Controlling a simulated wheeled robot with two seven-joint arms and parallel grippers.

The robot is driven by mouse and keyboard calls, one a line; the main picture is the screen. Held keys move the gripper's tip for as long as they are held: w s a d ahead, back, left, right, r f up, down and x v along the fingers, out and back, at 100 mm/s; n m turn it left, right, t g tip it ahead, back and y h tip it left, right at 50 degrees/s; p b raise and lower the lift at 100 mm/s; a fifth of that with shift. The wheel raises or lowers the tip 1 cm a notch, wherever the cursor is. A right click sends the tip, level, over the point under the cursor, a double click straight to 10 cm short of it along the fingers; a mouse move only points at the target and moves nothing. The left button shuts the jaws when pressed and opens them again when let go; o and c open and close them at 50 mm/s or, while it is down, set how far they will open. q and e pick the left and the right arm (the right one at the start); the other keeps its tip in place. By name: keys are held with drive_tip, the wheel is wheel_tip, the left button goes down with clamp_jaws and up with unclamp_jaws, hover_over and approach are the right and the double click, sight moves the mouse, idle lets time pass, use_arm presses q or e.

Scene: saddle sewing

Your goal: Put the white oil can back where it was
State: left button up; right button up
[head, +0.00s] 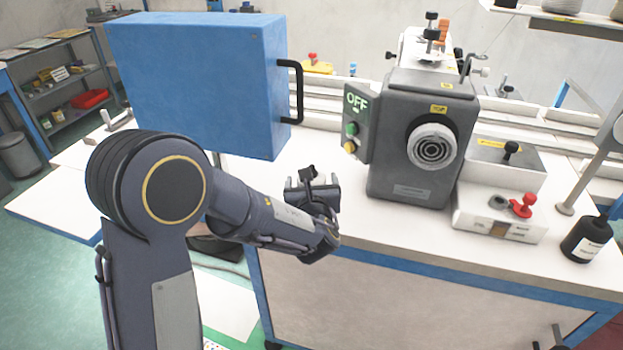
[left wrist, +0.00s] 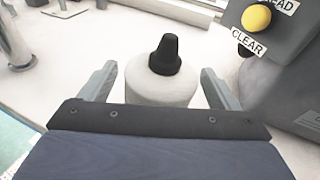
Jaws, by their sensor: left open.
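The white oil can (left wrist: 160,86) has a black cap and stands upright on the white tabletop in the left wrist view. My left gripper (left wrist: 158,80) is open, with one finger on each side of the can and a visible gap to each. In the head view my left gripper (head: 313,187) is low over the table, left of the grey machine, and mostly hides the can. My right gripper is not in view.
The grey machine (head: 408,160) with its OFF panel (head: 355,120) stands close right of the gripper. A blue box (head: 195,80) with a black handle is at the left. A black bottle (head: 587,240) and a white unit with a red knob (head: 500,212) are farther right.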

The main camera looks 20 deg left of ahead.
use_arm(q)
drive_tip(key=v, duration=1)
drive_tip(key=s+a+f+n+g+y, duration=0.1)
drive_tip(key=s+a+f+n+g, duration=0.3)
drive_tip(key=s+a+n, duration=0.45)
drive_tip(key=s+a+f+n+g, duration=0.1)
drive_tip(key=s+a+n+g, duration=0.65)
drive_tip(key=n, duration=0.25)
drive_tip(key=s+d+r+n+t+h, duration=0.2)
drive_tip(key=s+d+n+h, duration=0.7)
drive_tip(key=n, duration=0.6)
wheel_tip(320, 180, up, 7)
drive_tip(key=p, duration=0.6)
drive_tip(key=shift+p, duration=0.3)
